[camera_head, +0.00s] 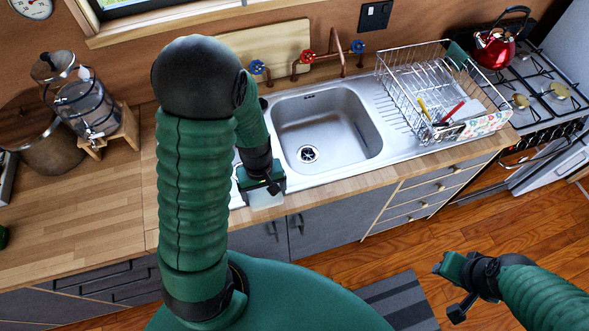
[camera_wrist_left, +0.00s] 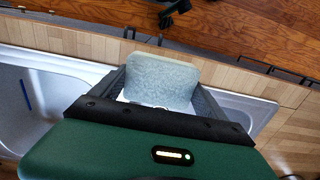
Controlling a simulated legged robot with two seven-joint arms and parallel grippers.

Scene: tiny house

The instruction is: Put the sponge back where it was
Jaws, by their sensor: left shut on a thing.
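My left gripper (camera_head: 264,188) is shut on the sponge, a pale blue-green rounded slab. The sponge (camera_head: 266,199) shows in the head view only as a small pale patch below the gripper, at the front left edge of the sink unit. In the left wrist view the sponge (camera_wrist_left: 162,82) stands out between the fingers, above the counter's front edge. Whether it touches the surface I cannot tell. My right gripper (camera_head: 455,287) hangs over the floor at the lower right, away from the counter; its jaw opening is unclear.
The steel sink basin (camera_head: 325,128) is empty, just right of my left gripper. A wire dish rack (camera_head: 425,80) with utensils stands on the drainer. A red kettle (camera_head: 495,48) sits on the stove. The wooden counter (camera_head: 90,210) at left has free room.

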